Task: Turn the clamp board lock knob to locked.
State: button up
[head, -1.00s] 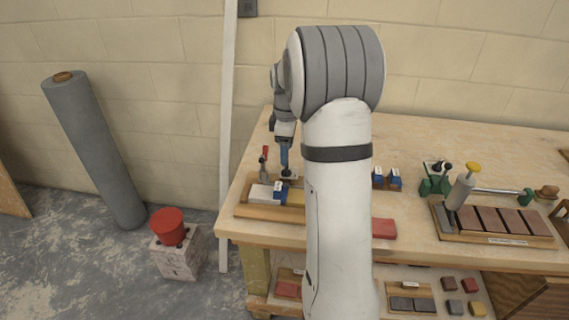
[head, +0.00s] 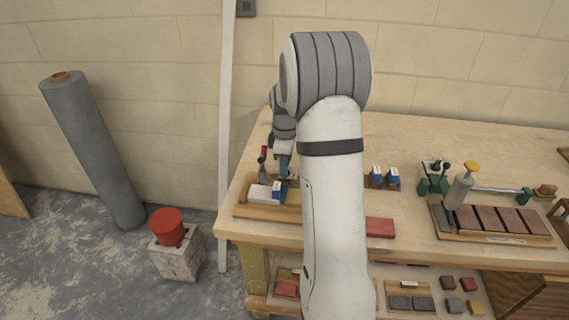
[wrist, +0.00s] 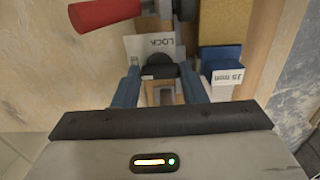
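The clamp board (head: 262,211) lies at the left end of the workbench, partly hidden by my arm. A black lock knob (wrist: 158,72) shows in the wrist view beside a white card marked LOCK (wrist: 148,46). My gripper (wrist: 160,75) has its two blue fingers on either side of the knob; they look open, with small gaps to it. In the head view my gripper (head: 284,175) is low over the board, and the knob is hidden. A toggle clamp with a red handle (wrist: 105,12) is just beyond the knob, also visible in the head view (head: 263,155).
A blue block marked 15 mm (wrist: 221,60) sits close right of my right finger. More blue blocks (head: 384,178), a red block (head: 380,227) and a wooden rack of brown slabs (head: 495,240) stand farther right. Bare bench top lies behind the board.

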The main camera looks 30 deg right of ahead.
jog(key=c, duration=0.4)
jog(key=shift+c, duration=0.2)
jog(key=shift+m, duration=0.3)
jog(key=m, duration=0.3)
jog(key=shift+m, duration=0.4)
jog(key=m, duration=0.9)
jog(key=shift+m, duration=2.2)
